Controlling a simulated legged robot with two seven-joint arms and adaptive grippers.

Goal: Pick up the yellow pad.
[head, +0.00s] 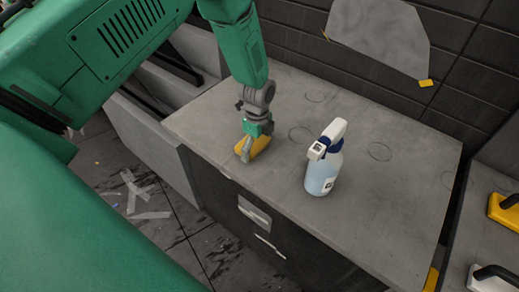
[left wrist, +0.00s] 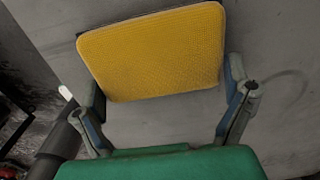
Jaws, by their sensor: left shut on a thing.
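The yellow pad (head: 260,144) is at the left part of the grey counter, near its front edge, partly hidden by my left gripper (head: 245,150). In the left wrist view the textured yellow pad (left wrist: 155,52) sits between the two fingers of my left gripper (left wrist: 165,95), which is shut on it. The fingers are on either side of the pad. I cannot tell whether the pad is touching the counter or slightly above it. My right gripper is not in view.
A spray bottle (head: 322,172) with blue liquid stands upright on the counter (head: 400,200), right of the pad. Yellow and white tools with black handles (head: 505,212) lie on another surface at the right. Scraps (head: 140,195) litter the floor at left. The counter's right side is clear.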

